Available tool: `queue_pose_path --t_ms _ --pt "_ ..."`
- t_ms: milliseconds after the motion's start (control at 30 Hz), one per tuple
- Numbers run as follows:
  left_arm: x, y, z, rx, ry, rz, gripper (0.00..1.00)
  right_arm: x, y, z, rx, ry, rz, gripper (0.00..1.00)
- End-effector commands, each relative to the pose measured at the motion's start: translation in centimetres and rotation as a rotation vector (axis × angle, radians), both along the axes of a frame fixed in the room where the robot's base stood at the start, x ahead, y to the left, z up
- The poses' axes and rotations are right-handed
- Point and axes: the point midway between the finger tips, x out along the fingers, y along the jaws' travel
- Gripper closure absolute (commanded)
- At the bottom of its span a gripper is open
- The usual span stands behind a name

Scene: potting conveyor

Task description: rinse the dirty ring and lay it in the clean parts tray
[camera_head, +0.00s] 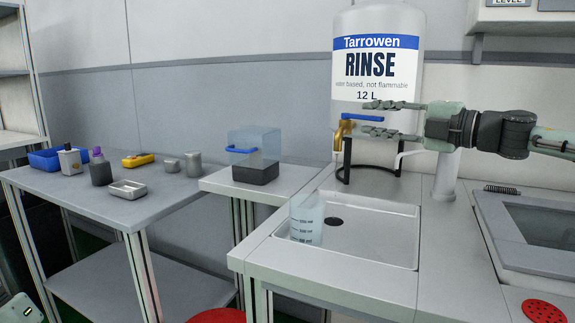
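My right gripper (385,119) is at the spigot of the rinse container (378,70). Its two fingers are apart, one above and one below the blue tap lever (362,117); I cannot tell whether they touch it. The brass tap (344,131) points down over the sink. A clear graduated beaker (306,222) stands in the sink at its left side. A small metal tray (128,189) lies on the left table. I cannot make out the dirty ring or tell which container is the clean parts tray.
The white sink (375,235) has a dark drain. A clear box with a blue handle (254,150) stands left of it. The left table holds a blue bin (45,160), bottles (100,170), a yellow item (138,160) and grey cylinders (193,163). A windowed unit (540,225) lies right.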

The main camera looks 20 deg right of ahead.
Motion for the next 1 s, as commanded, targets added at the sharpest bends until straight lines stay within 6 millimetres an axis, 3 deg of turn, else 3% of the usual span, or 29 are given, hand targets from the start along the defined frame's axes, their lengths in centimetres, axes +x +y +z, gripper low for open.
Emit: queue_pose_path --t_ms 167,600,1000 --pt "0.0 0.0 0.0 0.000 0.000 0.000 1.00 -1.5 -0.8 0.2 0.003 -0.006 -0.002 0.71" --pt "0.0 0.0 0.0 0.000 0.000 0.000 1.00 -8.4 -4.3 0.1 0.003 -0.003 -0.004 0.71" --pt "0.0 0.0 0.0 0.000 0.000 0.000 1.00 -9.6 -4.8 0.0 0.004 -0.003 -0.002 0.71"
